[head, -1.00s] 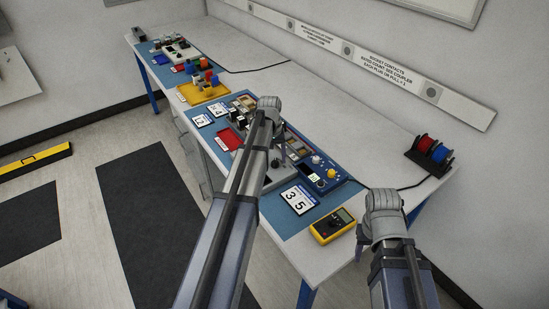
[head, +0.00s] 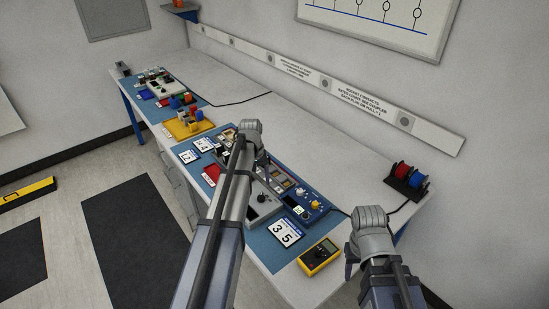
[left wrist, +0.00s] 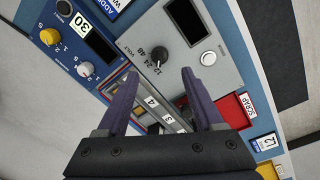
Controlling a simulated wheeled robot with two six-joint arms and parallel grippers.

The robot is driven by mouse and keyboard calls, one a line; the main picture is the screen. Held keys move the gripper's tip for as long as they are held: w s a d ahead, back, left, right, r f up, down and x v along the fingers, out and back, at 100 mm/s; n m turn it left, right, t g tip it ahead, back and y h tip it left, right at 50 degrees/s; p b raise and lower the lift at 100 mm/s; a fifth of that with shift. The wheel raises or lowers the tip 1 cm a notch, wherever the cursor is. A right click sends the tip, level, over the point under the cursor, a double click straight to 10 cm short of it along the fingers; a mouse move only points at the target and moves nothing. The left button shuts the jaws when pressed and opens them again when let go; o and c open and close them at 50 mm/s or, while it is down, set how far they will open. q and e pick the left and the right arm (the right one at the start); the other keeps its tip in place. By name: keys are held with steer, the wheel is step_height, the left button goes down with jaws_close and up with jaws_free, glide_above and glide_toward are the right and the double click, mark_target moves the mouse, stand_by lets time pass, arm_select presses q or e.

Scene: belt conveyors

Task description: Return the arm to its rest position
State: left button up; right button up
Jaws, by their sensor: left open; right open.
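My left arm reaches over the bench (head: 300,283), its wrist above the control panels. My left gripper (left wrist: 160,74) is open and empty in the left wrist view, its two purple-grey fingers over a grey panel (left wrist: 215,25) with a black knob (left wrist: 160,55) and over a row of numbered slots. In the head view its fingers are hidden behind the wrist. My right arm's wrist stands beside the bench's near right end. Only a dark bit of my right gripper (head: 350,267) shows below that wrist, with nothing seen in it.
A yellow multimeter (head: 319,257) and a "35" card (head: 286,232) lie near the front edge. Red and blue spools (head: 408,178) stand at the right end. A yellow tray (head: 176,131) with coloured blocks is farther back. The bench's rear strip is clear.

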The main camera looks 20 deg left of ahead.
arm_select(q)
steer(key=s+d+m+y, duration=0.2)
steer(key=s+d+m, duration=0.7)
steer(key=s+d, duration=1.4)
steer(key=d, duration=0.4)
steer(key=shift+s+g, duration=0.25)
steer(key=shift+g, duration=0.05)
steer(key=shift+c, duration=0.4)
